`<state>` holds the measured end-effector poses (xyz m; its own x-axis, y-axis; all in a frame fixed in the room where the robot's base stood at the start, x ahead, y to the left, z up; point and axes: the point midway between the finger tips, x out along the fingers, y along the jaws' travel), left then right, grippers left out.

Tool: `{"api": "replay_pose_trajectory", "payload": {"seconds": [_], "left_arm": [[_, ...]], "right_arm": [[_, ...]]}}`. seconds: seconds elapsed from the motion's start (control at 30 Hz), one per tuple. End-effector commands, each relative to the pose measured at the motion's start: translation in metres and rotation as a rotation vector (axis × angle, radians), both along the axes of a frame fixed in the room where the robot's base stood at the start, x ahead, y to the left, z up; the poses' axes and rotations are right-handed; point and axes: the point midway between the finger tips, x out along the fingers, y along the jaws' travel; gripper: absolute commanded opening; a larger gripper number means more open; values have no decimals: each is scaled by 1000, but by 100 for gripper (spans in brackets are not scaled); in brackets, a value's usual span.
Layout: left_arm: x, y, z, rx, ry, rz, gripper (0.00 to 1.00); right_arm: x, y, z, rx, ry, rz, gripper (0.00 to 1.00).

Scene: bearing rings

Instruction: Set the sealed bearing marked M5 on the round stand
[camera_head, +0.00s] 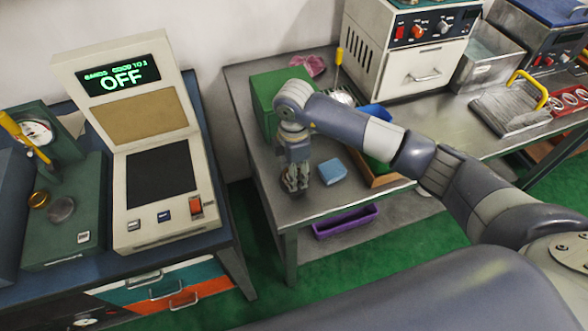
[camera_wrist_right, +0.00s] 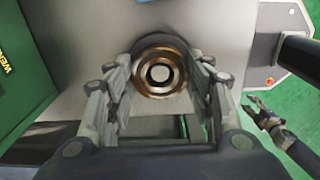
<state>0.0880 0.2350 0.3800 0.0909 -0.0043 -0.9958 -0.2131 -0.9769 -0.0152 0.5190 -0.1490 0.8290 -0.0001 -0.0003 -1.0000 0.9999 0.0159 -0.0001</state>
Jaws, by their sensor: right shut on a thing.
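My right gripper (camera_head: 295,182) is low over the left part of the metal workbench. In the right wrist view its fingers (camera_wrist_right: 162,80) are shut on a brass-coloured bearing ring (camera_wrist_right: 140,75) with a pale centre. No M5 marking is readable on it. A dark round shape (camera_wrist_right: 163,40) shows behind the ring; it may be the round stand, but I cannot tell whether they touch.
A green box (camera_head: 267,95) and a blue block (camera_head: 332,171) flank the gripper. A wooden tray (camera_head: 392,179) and a white cabinet (camera_head: 425,68) lie farther right. On the left bench, a brass ring (camera_head: 38,200) and a grey disc (camera_head: 61,209) lie on a green device beside an OFF display (camera_head: 122,79).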

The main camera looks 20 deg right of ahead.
Motion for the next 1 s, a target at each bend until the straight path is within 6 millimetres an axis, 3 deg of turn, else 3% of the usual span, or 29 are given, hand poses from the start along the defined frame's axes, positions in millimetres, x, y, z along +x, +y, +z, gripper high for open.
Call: {"api": "replay_pose_trajectory", "payload": {"seconds": [0.4,0.43,0.5,0.53,1.0], "left_arm": [[0,0,-2,0,0,0,40],[0,0,-2,0,0,0,40],[0,0,-2,0,0,0,40],[0,0,-2,0,0,0,40],[0,0,5,1,0,0,40]], "right_arm": [[0,0,-3,1,-1,0,26],[0,0,-3,1,-1,0,53],[0,0,-3,1,-1,0,69],[0,0,-3,0,-1,0,72],[0,0,4,0,0,0,72]]}}
